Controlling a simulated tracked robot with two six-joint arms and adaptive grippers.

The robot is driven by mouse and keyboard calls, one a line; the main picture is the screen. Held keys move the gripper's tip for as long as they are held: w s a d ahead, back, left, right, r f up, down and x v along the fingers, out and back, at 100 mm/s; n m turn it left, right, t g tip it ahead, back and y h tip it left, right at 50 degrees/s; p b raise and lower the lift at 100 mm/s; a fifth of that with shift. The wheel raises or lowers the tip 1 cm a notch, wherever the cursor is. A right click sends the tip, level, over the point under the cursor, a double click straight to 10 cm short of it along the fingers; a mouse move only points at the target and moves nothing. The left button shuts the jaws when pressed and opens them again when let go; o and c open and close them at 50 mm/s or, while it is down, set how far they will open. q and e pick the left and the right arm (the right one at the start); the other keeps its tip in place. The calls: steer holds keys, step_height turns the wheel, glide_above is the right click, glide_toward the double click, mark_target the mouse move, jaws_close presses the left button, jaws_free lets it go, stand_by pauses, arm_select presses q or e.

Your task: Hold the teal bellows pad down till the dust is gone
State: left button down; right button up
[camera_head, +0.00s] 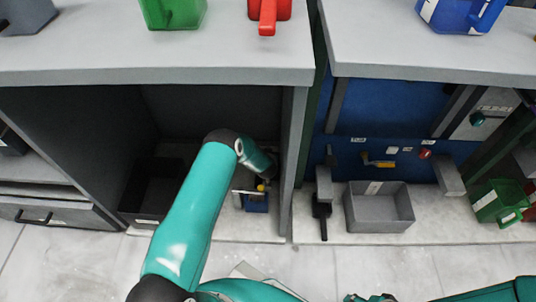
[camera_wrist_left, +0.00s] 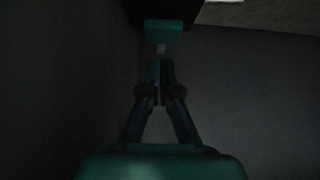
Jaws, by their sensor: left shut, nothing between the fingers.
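In the left wrist view a teal block (camera_wrist_left: 164,33), which looks like the bellows pad, sits under a dark body. A small pale piece (camera_wrist_left: 162,49) shows just below it. My left gripper (camera_wrist_left: 155,68) is shut and empty, its tips pointing toward the teal block. I cannot tell whether they touch it. The picture is too dark to show dust. In the head view my left arm reaches into the open left bay, and its gripper is hidden there. A small part, perhaps my right gripper (camera_head: 370,297), shows at the bottom edge; its jaws are unclear.
The left bay's side wall (camera_head: 295,150) and the counter (camera_head: 150,62) above enclose my left arm. A blue item (camera_head: 255,203) stands low in that bay. The right bay holds a grey bin (camera_head: 379,210) and a green container (camera_head: 498,203). The tiled floor in front is mostly clear.

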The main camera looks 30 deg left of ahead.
arm_select(q)
steer(key=p+v, duration=0.2)
steer(key=v, duration=0.5)
steer(key=shift+w+r, duration=0.1)
steer(key=shift+w, duration=0.05)
